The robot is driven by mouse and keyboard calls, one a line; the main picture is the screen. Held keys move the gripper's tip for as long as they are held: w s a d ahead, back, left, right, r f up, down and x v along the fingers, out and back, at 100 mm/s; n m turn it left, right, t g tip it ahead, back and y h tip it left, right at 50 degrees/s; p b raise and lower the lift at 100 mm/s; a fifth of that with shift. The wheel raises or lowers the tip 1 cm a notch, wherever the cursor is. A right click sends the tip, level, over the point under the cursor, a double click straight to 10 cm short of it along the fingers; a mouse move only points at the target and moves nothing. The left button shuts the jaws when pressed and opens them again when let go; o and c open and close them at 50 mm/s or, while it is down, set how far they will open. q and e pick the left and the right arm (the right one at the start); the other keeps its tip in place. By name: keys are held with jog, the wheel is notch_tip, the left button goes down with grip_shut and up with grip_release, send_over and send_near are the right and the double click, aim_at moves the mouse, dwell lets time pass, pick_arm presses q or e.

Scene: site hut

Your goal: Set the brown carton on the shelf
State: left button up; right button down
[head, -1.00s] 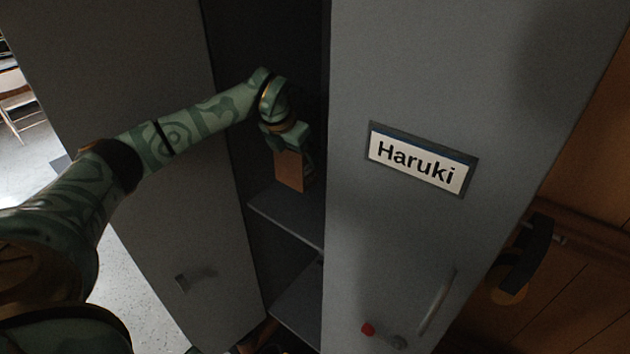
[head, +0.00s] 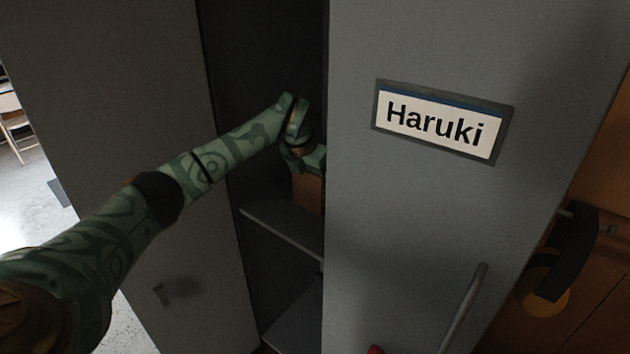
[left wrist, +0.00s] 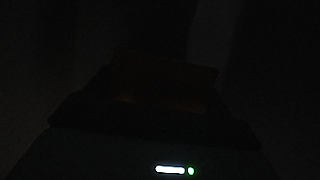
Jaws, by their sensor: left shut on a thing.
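The brown carton (head: 309,192) is inside the dark locker, partly hidden by the grey door on the right. My left gripper (head: 305,168) is shut on the carton from above. The carton is over or at the upper shelf (head: 275,225); I cannot tell whether its base touches. A lower shelf (head: 295,318) shows beneath. The left wrist view is almost black, with a faint brown carton face (left wrist: 165,82) between the dark jaws. My right gripper is not in view.
The grey door with the "Haruki" label (head: 440,120) stands right of the opening. A grey panel (head: 165,230) stands to the left, beside my arm. A dark strap-like thing (head: 570,255) hangs at the far right. The front left part of the upper shelf is clear.

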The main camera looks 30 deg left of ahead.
pick_arm(q)
jog(key=o, duration=1.1)
jog(key=shift+f, duration=0.1)
jog(key=shift+c, duration=0.2)
jog(key=p+v, duration=0.1)
jog(key=v, duration=1.1)
jog(key=shift+p, duration=0.35)
